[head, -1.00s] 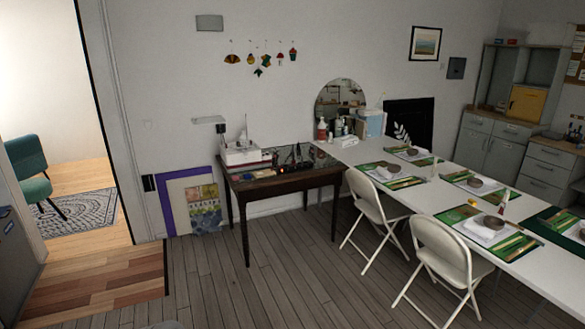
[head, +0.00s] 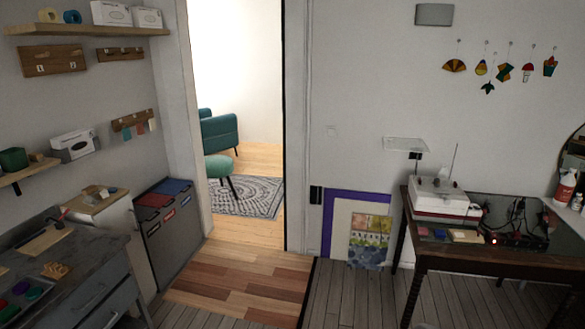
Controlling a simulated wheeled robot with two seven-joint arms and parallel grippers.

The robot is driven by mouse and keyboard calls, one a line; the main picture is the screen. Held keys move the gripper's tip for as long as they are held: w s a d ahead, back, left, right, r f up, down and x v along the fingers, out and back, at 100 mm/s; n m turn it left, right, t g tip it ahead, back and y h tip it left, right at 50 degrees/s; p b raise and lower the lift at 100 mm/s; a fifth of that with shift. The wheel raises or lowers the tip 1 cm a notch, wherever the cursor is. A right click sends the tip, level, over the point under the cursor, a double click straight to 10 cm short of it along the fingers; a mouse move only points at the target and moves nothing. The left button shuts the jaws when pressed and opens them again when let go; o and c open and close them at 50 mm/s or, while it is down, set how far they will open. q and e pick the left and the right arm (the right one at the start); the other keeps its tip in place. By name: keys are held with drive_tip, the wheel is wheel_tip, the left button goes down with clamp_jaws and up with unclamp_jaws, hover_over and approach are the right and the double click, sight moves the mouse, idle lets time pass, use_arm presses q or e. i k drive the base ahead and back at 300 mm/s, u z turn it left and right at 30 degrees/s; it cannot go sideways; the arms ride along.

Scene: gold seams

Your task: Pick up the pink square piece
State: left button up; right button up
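I cannot make out a pink square piece for certain. Small flat pieces, among them a yellowish one (head: 466,236), lie at the front of the dark wooden table (head: 480,260) at the right; they are too small to tell apart. A tray with several coloured round items (head: 20,288) sits on the grey counter at the lower left. Neither of my grippers is in view.
A white machine (head: 440,198) and dark cables stand on the dark table. Grey bins (head: 165,240) with coloured lids stand left of the open doorway. Framed panels (head: 357,228) lean on the wall. The wooden floor (head: 240,275) between is clear.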

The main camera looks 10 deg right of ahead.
sight(422, 230)
drive_tip(key=i, duration=2.1)
drive_tip(key=z, duration=1.5)
drive_tip(key=i, duration=1)
drive_tip(key=z, duration=1.1)
